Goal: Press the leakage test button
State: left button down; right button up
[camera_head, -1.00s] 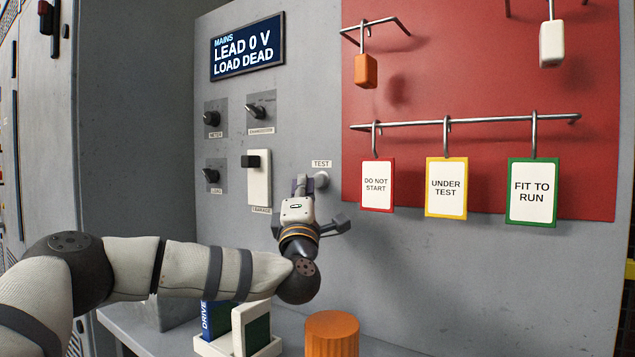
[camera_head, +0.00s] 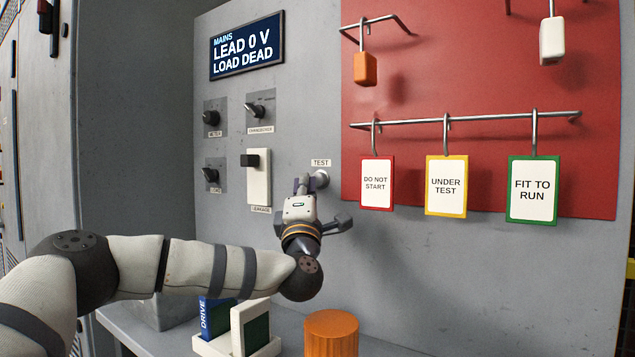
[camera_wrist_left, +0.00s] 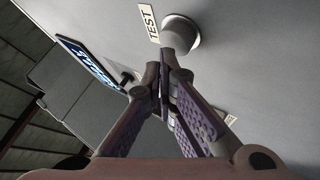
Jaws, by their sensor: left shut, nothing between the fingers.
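The test button (camera_head: 322,178) is a round grey-white knob on the grey panel, under a small TEST label (camera_head: 320,162). My left gripper (camera_head: 304,183) is shut and empty, with its fingertips just left of the button in the head view. In the left wrist view the closed fingertips (camera_wrist_left: 167,62) sit right in front of the button (camera_wrist_left: 181,35) and overlap its near edge. Whether they touch it I cannot tell. My right gripper is not in view.
Left of the button are several rotary switches and a white leakage switch plate (camera_head: 259,178). Tags hang from a rail on the red board (camera_head: 480,85) to the right. Below, a white holder (camera_head: 262,350) and an orange cylinder (camera_head: 331,335) stand on the shelf.

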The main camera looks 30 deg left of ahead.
pick_arm(q)
jog(key=shift+w+b, duration=0.3)
jog(key=shift+w, duration=0.35)
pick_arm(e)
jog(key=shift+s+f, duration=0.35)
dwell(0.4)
pick_arm(q)
jog(key=shift+s, duration=0.1)
jog(key=shift+s+p, duration=0.6)
jog(key=shift+s, duration=0.35)
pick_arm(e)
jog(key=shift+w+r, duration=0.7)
